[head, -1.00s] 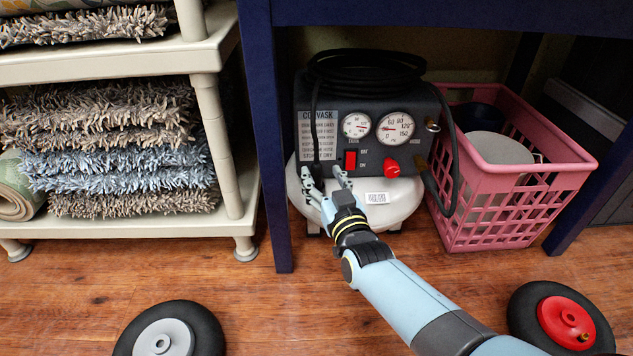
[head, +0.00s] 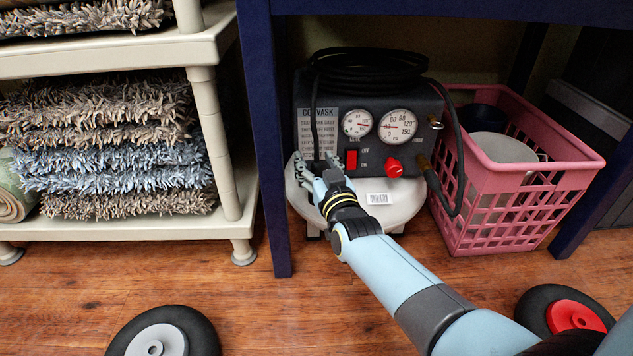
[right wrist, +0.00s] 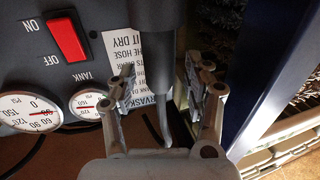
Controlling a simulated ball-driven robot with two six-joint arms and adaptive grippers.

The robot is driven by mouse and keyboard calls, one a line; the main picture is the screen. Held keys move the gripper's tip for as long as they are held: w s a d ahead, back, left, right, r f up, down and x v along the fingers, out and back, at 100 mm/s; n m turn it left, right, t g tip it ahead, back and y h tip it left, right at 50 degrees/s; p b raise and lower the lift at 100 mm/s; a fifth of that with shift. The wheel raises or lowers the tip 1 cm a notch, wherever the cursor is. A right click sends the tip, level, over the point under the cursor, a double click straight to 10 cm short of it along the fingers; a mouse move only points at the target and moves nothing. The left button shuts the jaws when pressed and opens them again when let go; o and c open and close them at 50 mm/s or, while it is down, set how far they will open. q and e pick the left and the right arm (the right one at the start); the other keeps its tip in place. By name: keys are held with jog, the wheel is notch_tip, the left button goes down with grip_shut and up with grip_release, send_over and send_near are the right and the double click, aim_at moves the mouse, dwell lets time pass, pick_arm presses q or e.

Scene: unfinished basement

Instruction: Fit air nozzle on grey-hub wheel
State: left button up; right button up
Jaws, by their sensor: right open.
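The grey-hub wheel (head: 157,343) lies on the wooden floor at the bottom left of the head view, cut off by the frame edge. The air nozzle (right wrist: 158,65), a dark cylinder with a thin tip, hangs on the black hose (head: 315,112) in front of the compressor's left side. My right gripper (head: 318,163) is open at the compressor's front. In the right wrist view my right gripper (right wrist: 163,80) has one finger on each side of the nozzle, with gaps visible. In the head view the fingers mostly hide the nozzle. My left gripper is out of view.
The compressor (head: 405,160) stands under a blue table (head: 279,200). A pink crate (head: 500,215) is to its right, a cream shelf (head: 228,150) with rugs to its left. A red-hub wheel (head: 575,313) lies at bottom right, partly covered by my arm. The floor between the wheels is clear.

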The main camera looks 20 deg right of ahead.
jog(key=shift+c, duration=0.2)
grip_shut()
dwell(0.4)
